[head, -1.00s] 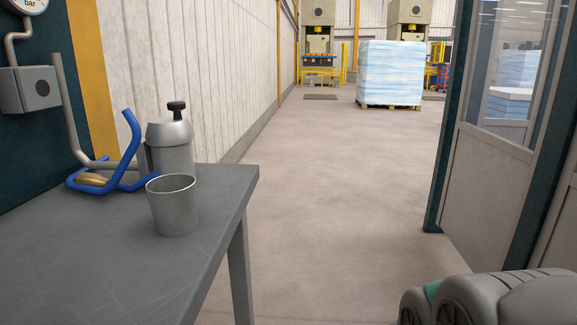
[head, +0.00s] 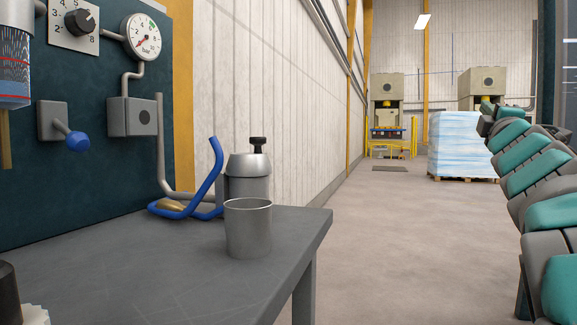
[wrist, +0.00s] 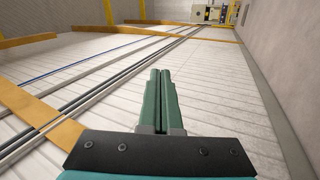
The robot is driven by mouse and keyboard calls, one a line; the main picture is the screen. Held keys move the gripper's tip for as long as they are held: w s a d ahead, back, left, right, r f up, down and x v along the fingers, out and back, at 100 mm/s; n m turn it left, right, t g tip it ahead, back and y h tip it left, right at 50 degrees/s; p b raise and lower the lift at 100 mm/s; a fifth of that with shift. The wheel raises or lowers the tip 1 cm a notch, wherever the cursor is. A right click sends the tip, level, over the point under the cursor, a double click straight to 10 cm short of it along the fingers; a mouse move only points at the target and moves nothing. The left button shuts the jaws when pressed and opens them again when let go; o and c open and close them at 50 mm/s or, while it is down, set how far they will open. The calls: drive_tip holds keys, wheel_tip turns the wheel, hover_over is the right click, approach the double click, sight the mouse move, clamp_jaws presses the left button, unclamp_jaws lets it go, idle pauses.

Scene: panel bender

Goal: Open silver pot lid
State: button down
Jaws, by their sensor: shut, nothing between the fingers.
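A silver pot (head: 248,190) stands upright on the grey table in the head view, near its far right end. Its domed silver lid (head: 248,164) with a black knob (head: 257,145) sits on top, closed. An open metal cup (head: 248,230) stands in front of the pot and hides its lower part. My gripper (wrist: 161,75) shows in the wrist view with its two green fingers together and nothing between them. It points along a white panelled wall, far from the pot. The pot is not in the wrist view.
A bent blue bar (head: 203,187) with a tan piece (head: 171,205) lies left of the pot. The table (head: 170,260) is mostly bare in front. A dark panel with a gauge (head: 142,37) and blue-tipped lever (head: 77,140) stands behind it. Open floor (head: 400,240) lies right of the table.

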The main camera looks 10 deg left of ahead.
sight(272, 161)
drive_tip(key=s+a+r+n+g+y+b, duration=0.2)
drive_tip(key=a+n+g+y+b, duration=0.35)
drive_tip(key=a+n+y, duration=1.65)
drive_tip(key=s+a+f+n+g, duration=0.45)
drive_tip(key=f+n+g, duration=0.25)
drive_tip(key=n+g, duration=0.2)
drive_tip(key=s+a+f+n+g, duration=0.3)
drive_tip(key=s+f+n+g, duration=0.2)
drive_tip(key=f+n+g, duration=0.3)
drive_tip(key=shift+h, duration=0.4)
drive_tip(key=a, duration=0.2)
drive_tip(key=a+r, duration=0.1)
drive_tip(key=a, duration=0.5)
drive_tip(key=shift+s+a+r+p, duration=0.1)
drive_tip(key=shift+a+r+p, duration=0.1)
drive_tip(key=shift+r+p, duration=0.15)
drive_tip(key=shift+a+r+p, duration=1.25)
drive_tip(key=shift+a+r, duration=0.25)
drive_tip(key=shift+a, duration=0.05)
drive_tip(key=shift+s+r, duration=0.15)
